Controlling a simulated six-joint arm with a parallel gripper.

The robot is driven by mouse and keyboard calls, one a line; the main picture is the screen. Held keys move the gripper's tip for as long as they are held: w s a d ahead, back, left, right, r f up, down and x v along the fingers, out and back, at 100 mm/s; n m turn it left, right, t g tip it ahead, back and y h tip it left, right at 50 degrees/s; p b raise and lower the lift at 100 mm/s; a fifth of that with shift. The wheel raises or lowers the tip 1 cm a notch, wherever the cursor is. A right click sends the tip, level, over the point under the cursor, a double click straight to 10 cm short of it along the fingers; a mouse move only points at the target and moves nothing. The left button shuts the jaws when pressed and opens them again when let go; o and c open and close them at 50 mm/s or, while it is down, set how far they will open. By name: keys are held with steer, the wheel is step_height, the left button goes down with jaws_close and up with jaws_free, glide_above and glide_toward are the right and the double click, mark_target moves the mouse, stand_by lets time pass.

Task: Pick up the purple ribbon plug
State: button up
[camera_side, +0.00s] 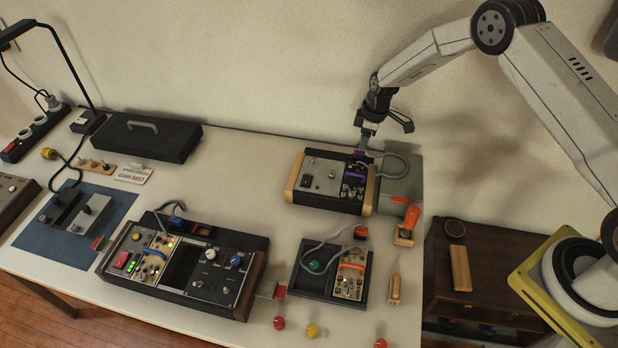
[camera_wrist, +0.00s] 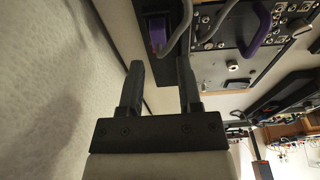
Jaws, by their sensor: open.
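The purple ribbon plug (camera_wrist: 157,36) is a small purple block in a dark strip at the top of the wrist view, with a grey cable beside it. In the side view the plug (camera_side: 361,155) is small and partly hidden at the back edge of the wood-sided synth case (camera_side: 318,178). My gripper (camera_wrist: 160,66) is open, its two dark fingers apart with nothing visible between them. In the wrist view the plug appears just beyond the fingertips. In the side view my gripper (camera_side: 365,140) points down just above the plug; whether it touches is unclear.
A purple ribbon (camera_wrist: 256,34) arches over the synth panel near the plug. A grey cable (camera_side: 396,160) curves to the right of the case. An orange-handled tool (camera_side: 408,214) stands front right. Other synth cases (camera_side: 185,265) (camera_side: 332,270) sit nearer the front. The wall is close behind.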

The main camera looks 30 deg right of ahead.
mark_target(360, 152)
steer(key=shift+w+a+f, duration=0.1)
steer(key=shift+w+f, duration=0.05)
steer(key=shift+f, duration=1.15)
steer(key=shift+w+a+f, duration=0.1)
steer(key=shift+f, duration=1.2)
jaws_close()
